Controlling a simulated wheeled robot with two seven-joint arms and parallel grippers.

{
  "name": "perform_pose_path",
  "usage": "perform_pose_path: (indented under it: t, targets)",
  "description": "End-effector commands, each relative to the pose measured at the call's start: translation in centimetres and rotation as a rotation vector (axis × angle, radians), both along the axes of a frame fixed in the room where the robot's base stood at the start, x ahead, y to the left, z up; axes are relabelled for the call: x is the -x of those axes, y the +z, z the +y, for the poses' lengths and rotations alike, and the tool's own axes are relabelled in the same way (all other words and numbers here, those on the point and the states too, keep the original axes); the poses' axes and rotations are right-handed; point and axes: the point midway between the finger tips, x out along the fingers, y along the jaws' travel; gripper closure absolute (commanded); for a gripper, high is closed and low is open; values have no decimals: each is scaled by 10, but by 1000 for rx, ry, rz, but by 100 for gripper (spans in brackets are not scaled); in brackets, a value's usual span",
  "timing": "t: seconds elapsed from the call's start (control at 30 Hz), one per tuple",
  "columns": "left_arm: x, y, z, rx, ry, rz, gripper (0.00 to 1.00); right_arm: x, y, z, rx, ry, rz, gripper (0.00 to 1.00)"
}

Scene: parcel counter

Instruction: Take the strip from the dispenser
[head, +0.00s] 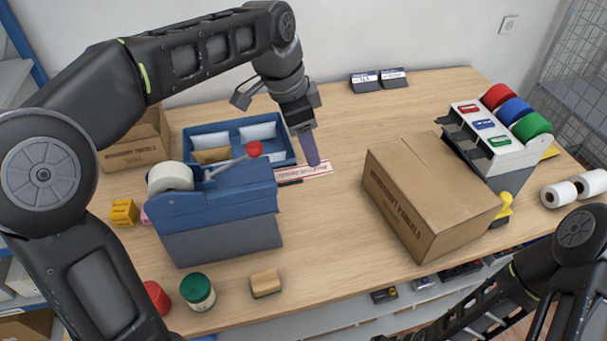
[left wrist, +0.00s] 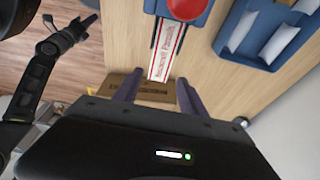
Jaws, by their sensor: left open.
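The blue dispenser (head: 225,220) stands on the counter at left centre, with a white roll and a red-knobbed lever. A white strip with red print (head: 315,172) sticks out of its right side; it also shows in the left wrist view (left wrist: 165,52), still joined to the dispenser. My left gripper (head: 311,155) is open, pointing down by the strip. In the left wrist view its two fingers (left wrist: 158,92) stand apart, with the strip's free end near the gap; contact cannot be told. My right gripper (left wrist: 88,22) shows small at the upper left of that view.
A cardboard box (head: 425,195) lies right of the strip. A blue tray (head: 236,135) with packets sits behind the dispenser. A rack with red, blue and green rolls (head: 500,140) stands at the right. A green-lidded jar (head: 198,291) and sponge (head: 265,283) are in front.

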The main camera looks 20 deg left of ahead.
Motion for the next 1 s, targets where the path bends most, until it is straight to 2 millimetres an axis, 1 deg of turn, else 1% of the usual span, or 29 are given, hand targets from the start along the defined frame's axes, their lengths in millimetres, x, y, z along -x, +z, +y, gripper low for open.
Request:
perform_pose_path:
  t: [0.03, 0.1, 0.3, 0.4, 0.57, 0.87, 0.9, 1.0]
  targets:
    - [0, -14, 0, 0, 0, 0, 51, 0, -12, 1, -2, 1, -2, 100]
    - [-1, -23, -1, 0, 0, 0, 51, 0, -19, 2, -3, 0, -5, 100]
    - [-3, -43, -5, 1, 0, 1, 51, -2, -31, 3, -8, 2, -12, 100]
    - [-4, -49, -6, 1, 0, -1, 51, -2, -34, 3, -9, 3, -13, 100]
    - [-5, -55, -8, 0, 0, -1, 51, -3, -37, 4, -11, 3, -15, 100]
    - [-5, -55, -8, 0, 0, 0, 51, -3, -36, 4, -11, 3, -15, 100]
    - [-5, -55, -8, -1, 0, -1, 52, -3, -36, 4, -11, 3, -15, 100]
    - [-5, -55, -8, 0, 0, 0, 60, -3, -36, 4, -11, 3, -15, 100]
